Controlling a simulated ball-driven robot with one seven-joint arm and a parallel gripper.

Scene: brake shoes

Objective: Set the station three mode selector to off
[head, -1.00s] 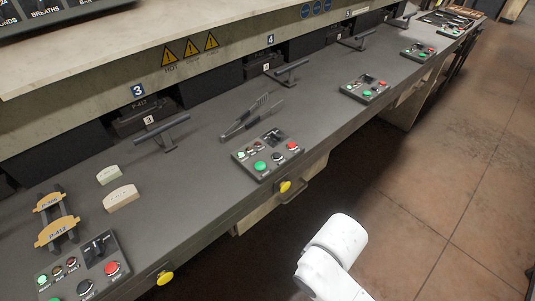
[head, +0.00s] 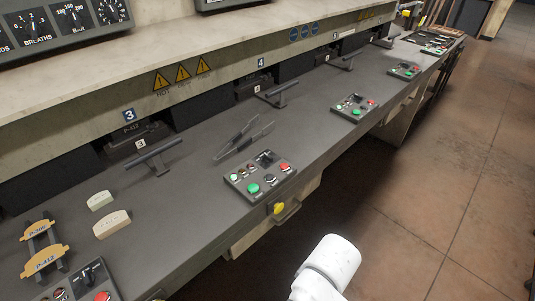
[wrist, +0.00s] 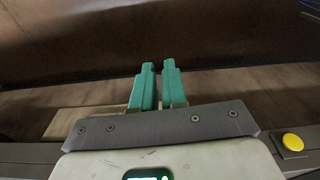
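The control panel (head: 260,178) on the bench in front and to the right of the 3 sign (head: 129,115) looks like station three's. Its black mode selector (head: 267,158) sits at the panel's far side; its setting is too small to read. Green, red and dark buttons lie around it. My gripper (wrist: 158,66) shows only in the wrist view. Its two teal fingers are nearly together with nothing between them, over brown floor and clear of the panel. The selector is not visible in the wrist view.
A yellow knob (head: 279,208) stands on the bench front below the panel. Tongs (head: 244,140) lie behind the panel. A T-shaped lever (head: 155,155) and pale blocks (head: 112,223) stand to its left. Another panel (head: 85,283) is at lower left. Floor (head: 430,210) at right is clear.

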